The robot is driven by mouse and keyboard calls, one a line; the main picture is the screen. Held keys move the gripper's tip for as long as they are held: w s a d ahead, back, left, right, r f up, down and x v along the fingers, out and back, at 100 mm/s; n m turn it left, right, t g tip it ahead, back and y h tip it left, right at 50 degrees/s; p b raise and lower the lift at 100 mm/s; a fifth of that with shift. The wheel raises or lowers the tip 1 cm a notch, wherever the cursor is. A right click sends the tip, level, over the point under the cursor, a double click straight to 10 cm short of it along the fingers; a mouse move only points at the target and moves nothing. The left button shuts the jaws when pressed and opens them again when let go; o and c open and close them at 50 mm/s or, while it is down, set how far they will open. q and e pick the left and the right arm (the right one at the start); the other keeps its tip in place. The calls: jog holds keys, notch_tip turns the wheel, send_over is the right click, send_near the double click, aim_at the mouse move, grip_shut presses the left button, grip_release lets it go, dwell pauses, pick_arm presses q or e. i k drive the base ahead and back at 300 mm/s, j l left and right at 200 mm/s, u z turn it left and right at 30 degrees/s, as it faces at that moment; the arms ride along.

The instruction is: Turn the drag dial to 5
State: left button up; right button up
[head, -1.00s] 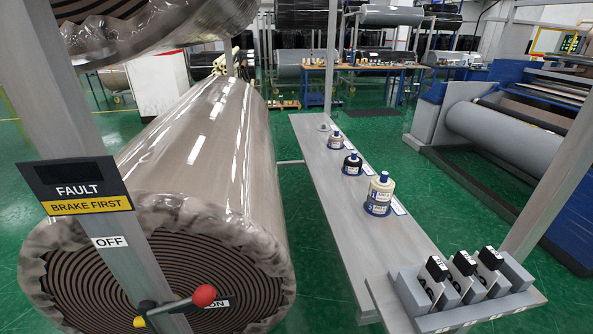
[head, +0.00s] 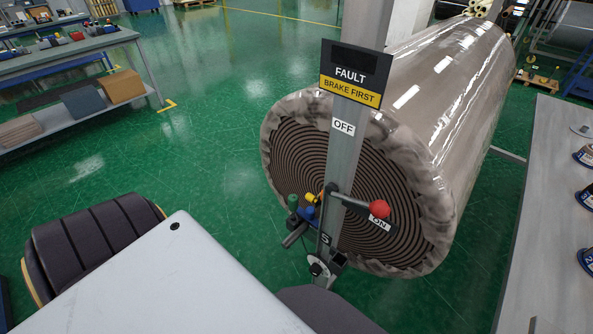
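A small round dial with a pale face (head: 318,267) sits low on the grey post (head: 345,150), in front of the wrapped roll. I take it for the drag dial; its setting is too small to read. A dark plate just above it carries a white mark like a 5 or S (head: 326,240). A lever with a red knob (head: 379,209) reaches right from the post, with the knob beside the ON label (head: 380,224). The OFF label (head: 343,127) is higher up. Neither gripper shows in the head view.
A large wrapped roll (head: 445,90) lies behind the post. Green and blue fittings (head: 308,213) stick out left of it. A sign reading FAULT, BRAKE FIRST (head: 353,78) tops the post. A grey bench (head: 535,190) runs along the right. Green floor is open at left.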

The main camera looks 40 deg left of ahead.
aim_at(315, 269)
jog(key=k+u, duration=0.2)
jog(key=u, duration=0.75)
